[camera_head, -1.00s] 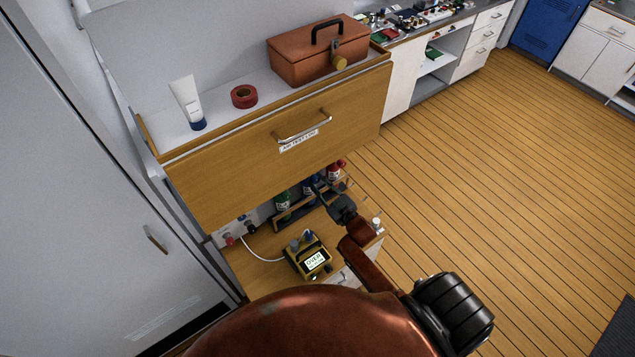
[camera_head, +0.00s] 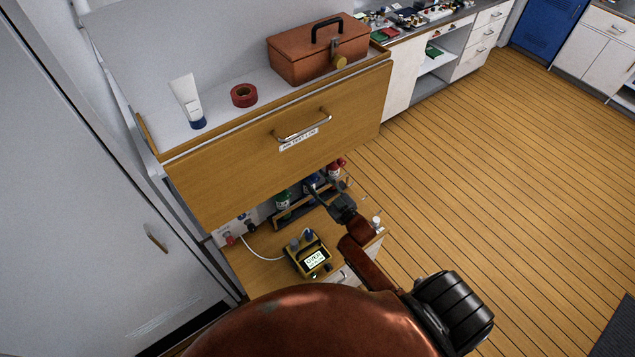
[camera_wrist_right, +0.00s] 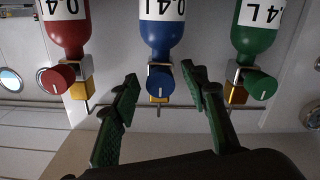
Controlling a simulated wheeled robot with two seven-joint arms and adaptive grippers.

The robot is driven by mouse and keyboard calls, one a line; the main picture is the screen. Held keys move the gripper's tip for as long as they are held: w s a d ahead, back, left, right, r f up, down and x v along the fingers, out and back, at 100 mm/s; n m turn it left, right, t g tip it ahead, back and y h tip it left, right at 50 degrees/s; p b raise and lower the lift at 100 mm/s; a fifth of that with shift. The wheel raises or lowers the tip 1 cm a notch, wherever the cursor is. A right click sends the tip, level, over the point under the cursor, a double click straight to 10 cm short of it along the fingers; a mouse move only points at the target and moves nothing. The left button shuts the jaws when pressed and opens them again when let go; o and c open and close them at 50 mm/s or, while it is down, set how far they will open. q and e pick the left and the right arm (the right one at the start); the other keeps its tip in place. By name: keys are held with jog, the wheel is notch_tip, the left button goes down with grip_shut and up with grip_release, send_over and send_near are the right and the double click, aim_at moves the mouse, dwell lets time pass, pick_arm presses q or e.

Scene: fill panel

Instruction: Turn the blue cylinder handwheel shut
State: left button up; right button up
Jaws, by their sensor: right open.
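The blue cylinder (camera_wrist_right: 162,38) hangs in the middle of the right wrist view, between the red and green ones. Its blue handwheel (camera_wrist_right: 160,83) has a white mark and sits over a yellow block. In the head view the blue cylinder (camera_head: 312,181) is partly hidden below the wooden drawer. My right gripper (camera_head: 328,191) is open in front of the cylinders. In the right wrist view its two green fingers stand either side of the blue handwheel, with visible gaps. Contact cannot be seen. My left gripper is out of view.
The red handwheel (camera_wrist_right: 57,79) and green handwheel (camera_wrist_right: 260,84) flank the blue one closely. The wooden drawer (camera_head: 270,165) overhangs the cylinders. A yellow meter (camera_head: 309,259) with a white cable lies on the lower surface. Open floor (camera_head: 500,180) lies to the right.

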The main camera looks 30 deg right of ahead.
jog(key=s, duration=1.2)
jog(key=shift+d, duration=0.45)
